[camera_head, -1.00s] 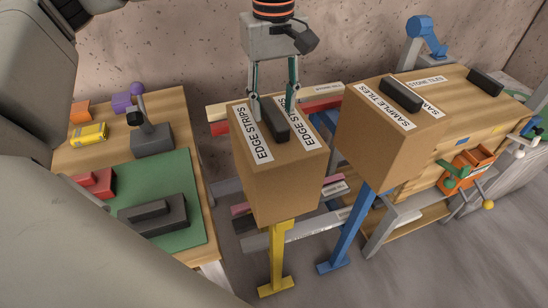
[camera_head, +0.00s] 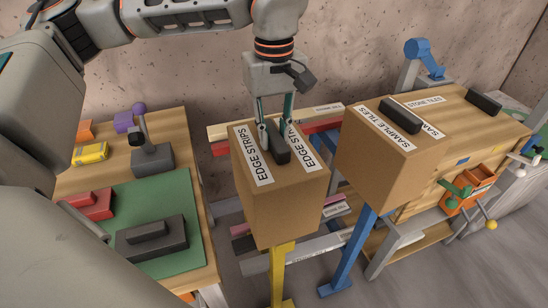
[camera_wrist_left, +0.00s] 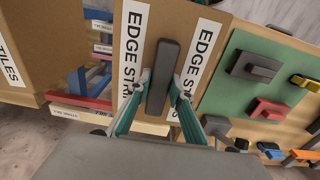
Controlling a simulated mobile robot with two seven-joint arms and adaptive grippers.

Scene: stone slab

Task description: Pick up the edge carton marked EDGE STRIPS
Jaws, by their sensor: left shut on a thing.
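The edge carton (camera_head: 281,210) is a brown box with two white EDGE STRIPS labels and a dark bar handle (camera_head: 278,149) on top. It is upright over a yellow stand (camera_head: 281,270); I cannot tell whether it still touches the stand. My left gripper (camera_head: 276,145) comes from above and is shut on the handle. In the left wrist view the handle (camera_wrist_left: 162,78) sits between the teal fingers (camera_wrist_left: 156,105), with the carton's labels on either side. My right gripper is not in view.
The SAMPLE TILES carton (camera_head: 376,178) stands close on the right over a blue stand (camera_head: 350,250). A shelf with coloured strips (camera_head: 225,135) is behind. At left, a wooden table (camera_head: 170,128) carries a green mat (camera_head: 185,190) and several blocks.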

